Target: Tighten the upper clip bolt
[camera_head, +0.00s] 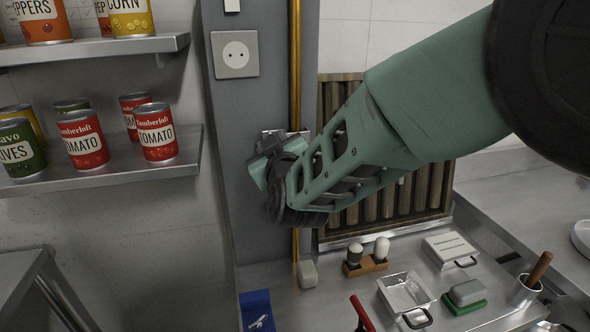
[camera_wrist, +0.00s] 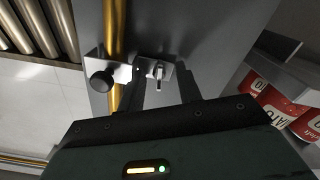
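A metal clip (camera_wrist: 128,73) sits on the golden pipe (camera_wrist: 114,32) against a grey post, near the middle top of the wrist view. A silver bolt (camera_wrist: 157,73) with a small bar-like part sticks out of the clip's plate. A dark round knob (camera_wrist: 101,82) is at the clip's other end. My gripper (camera_wrist: 158,88) is open, with its two dark fingers apart on either side of the bolt. I cannot tell whether they touch it. In the head view my gripper (camera_head: 268,170) is at the post and hides most of the clip (camera_head: 274,133).
Shelves with cans (camera_head: 157,133) stand left of the post. A socket (camera_head: 235,54) is above the clip.

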